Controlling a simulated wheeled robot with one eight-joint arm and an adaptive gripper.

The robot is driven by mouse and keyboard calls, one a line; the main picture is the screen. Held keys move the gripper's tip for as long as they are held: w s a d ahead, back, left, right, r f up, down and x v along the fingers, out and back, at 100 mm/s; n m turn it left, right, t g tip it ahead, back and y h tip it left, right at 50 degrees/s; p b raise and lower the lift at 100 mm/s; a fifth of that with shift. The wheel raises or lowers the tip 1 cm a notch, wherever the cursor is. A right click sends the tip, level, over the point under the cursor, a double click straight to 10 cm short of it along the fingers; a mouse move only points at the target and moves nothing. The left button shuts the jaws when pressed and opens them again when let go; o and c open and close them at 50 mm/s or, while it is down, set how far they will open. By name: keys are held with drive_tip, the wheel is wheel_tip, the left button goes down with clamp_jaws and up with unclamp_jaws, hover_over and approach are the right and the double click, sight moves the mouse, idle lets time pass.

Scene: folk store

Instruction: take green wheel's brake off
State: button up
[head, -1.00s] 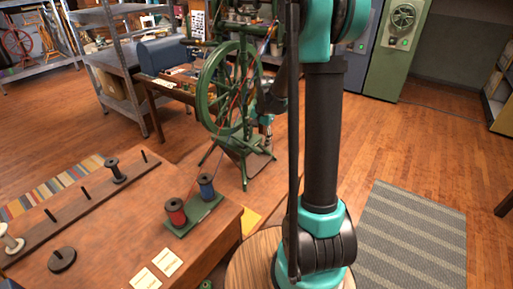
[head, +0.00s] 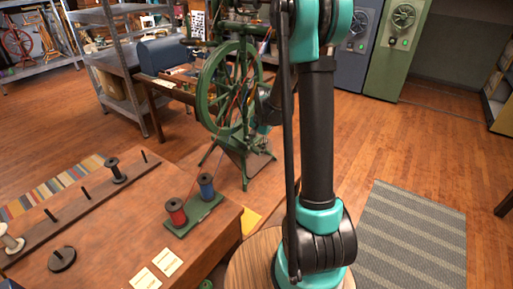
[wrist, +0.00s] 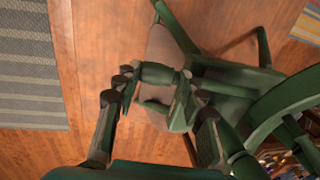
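The green spinning wheel (head: 228,90) stands on its green frame beyond the wooden table, with its large rim upright. My gripper (head: 261,128) is beside the wheel's right side in the head view, partly hidden by my arm. In the wrist view the gripper's two dark fingers (wrist: 160,86) are spread apart. A turned green wooden part (wrist: 158,73) and a slanted green piece (wrist: 181,106) show between and beyond the fingertips. I cannot tell whether the fingers touch them. The wheel's rim (wrist: 275,105) is at the right of the wrist view. I cannot pick out the brake with certainty.
The front table (head: 120,220) holds a red spool (head: 176,212), a blue spool (head: 206,187) and a peg rack. A desk (head: 160,88) is behind the wheel. Green and blue-grey cabinets stand at the back. A striped grey rug (head: 410,240) lies on open floor at right.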

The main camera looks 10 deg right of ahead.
clamp_jaws()
drive_tip(key=shift+a+r+g+h, duration=0.1)
drive_tip(key=shift+r+g+h, duration=0.35)
drive_tip(key=shift+g+h, duration=0.05)
drive_tip(key=o, duration=0.8)
unclamp_jaws()
drive_tip(key=shift+r, duration=0.1)
drive_tip(key=r, duration=1.1)
drive_tip(key=shift+s+d+r, duration=0.2)
drive_tip(key=shift+d+r, duration=0.1)
drive_tip(key=shift+r, duration=0.1)
